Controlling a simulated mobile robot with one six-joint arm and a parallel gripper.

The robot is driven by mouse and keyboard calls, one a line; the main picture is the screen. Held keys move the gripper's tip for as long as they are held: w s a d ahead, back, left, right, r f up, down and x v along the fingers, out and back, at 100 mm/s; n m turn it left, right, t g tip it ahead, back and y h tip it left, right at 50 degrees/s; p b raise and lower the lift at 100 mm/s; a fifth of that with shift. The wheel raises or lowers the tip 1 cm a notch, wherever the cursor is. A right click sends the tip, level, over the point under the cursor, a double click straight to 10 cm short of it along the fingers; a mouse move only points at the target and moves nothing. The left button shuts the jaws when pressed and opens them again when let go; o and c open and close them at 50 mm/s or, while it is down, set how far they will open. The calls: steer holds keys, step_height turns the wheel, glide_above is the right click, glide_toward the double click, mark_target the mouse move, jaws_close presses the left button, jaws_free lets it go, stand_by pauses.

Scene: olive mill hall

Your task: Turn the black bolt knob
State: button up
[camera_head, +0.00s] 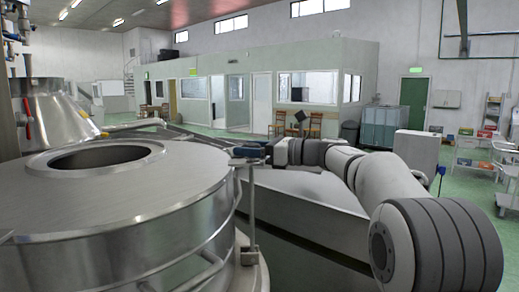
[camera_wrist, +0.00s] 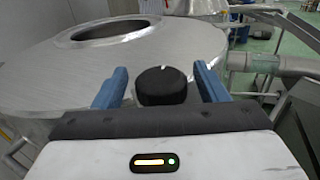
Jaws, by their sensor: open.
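The black bolt knob (camera_wrist: 165,86) is a round, dark cap in the middle of the wrist view. It stands between the two blue fingers of my gripper (camera_wrist: 160,70), with a visible gap on each side. My gripper is open. In the head view, my gripper (camera_head: 243,152) is at the top of an upright metal bolt (camera_head: 251,205) at the tank's right rim. The knob cannot be made out there. The steel tank (camera_head: 110,205) has a flat round lid with a round opening; it also shows behind the knob in the wrist view (camera_wrist: 60,75).
A second steel vessel (camera_head: 55,115) with a red handle stands at the back left. A grey trough (camera_head: 310,195) lies beside the tank under my arm. Pipes (camera_wrist: 260,62) run at the right of the wrist view. Open green floor lies farther back.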

steer(key=b+v, duration=0.2)
steer(key=v, duration=0.5)
steer(key=shift+d+b, duration=0.3)
steer(key=shift+d, duration=0.1)
steer(key=shift+s, duration=0.1)
